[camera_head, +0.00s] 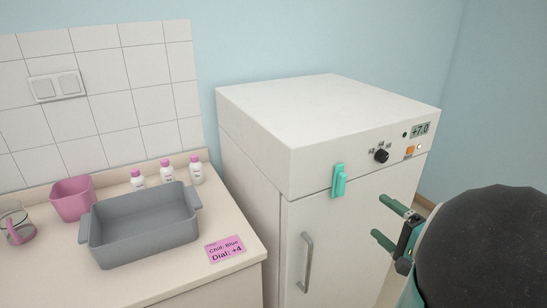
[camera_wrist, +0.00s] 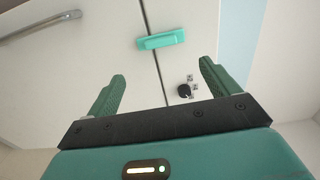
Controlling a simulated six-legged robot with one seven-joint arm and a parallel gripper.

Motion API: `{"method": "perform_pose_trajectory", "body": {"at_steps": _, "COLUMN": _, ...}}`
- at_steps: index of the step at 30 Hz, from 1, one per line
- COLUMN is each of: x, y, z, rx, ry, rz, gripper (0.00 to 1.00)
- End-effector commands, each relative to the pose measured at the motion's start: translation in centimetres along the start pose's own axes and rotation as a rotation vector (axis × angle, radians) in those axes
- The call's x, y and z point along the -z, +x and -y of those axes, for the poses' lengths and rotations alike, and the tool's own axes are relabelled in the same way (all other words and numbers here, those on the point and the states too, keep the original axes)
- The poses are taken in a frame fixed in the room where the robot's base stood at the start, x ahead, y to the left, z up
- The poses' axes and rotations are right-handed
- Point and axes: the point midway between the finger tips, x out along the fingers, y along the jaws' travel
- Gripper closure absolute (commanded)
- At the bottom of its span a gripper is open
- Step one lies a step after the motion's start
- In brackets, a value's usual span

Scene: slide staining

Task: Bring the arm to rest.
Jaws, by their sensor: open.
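My gripper (camera_head: 388,221) is at the right of the head view, in front of the white fridge (camera_head: 327,125). Its two green fingers are apart with nothing between them. In the wrist view my gripper (camera_wrist: 160,88) is also open and empty. A teal latch (camera_head: 339,181) sits at the seam of the fridge door and shows beyond the fingertips in the wrist view (camera_wrist: 161,40). A black dial knob (camera_head: 381,156) is on the fridge's upper panel, beside a display reading +7.0 (camera_head: 420,130). The fridge door looks shut, with a grey bar handle (camera_head: 306,262).
On the counter (camera_head: 190,285) at left stand a grey basin (camera_head: 140,245), a pink container (camera_head: 73,198), a glass beaker (camera_head: 14,222) and white bottles with pink caps (camera_head: 196,171). A pink card (camera_head: 226,249) reads "Chill: Blue, Dial: +4".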

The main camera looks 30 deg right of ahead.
Motion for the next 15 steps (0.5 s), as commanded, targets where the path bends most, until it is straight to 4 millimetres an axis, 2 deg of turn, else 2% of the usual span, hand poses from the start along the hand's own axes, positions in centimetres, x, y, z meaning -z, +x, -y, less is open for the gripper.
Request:
{"method": "perform_pose_trajectory", "body": {"at_steps": 5, "x": -0.5, "y": 0.3, "z": 0.1, "rx": -0.006, "ry": 0.000, "rz": 0.019, "gripper": 0.13}}
{"method": "perform_pose_trajectory", "body": {"at_steps": 8, "x": -2.9, "y": 1.6, "z": 0.2, "rx": -0.038, "ry": 0.002, "rz": 0.104, "gripper": 0.13}}
{"method": "perform_pose_trajectory", "body": {"at_steps": 11, "x": -8.0, "y": 3.4, "z": 0.4, "rx": -0.115, "ry": -0.007, "rz": 0.274, "gripper": 0.13}}
{"method": "perform_pose_trajectory", "body": {"at_steps": 15, "x": -17.4, "y": 4.5, "z": -0.1, "rx": -0.309, "ry": -0.088, "rz": 0.580, "gripper": 0.13}}
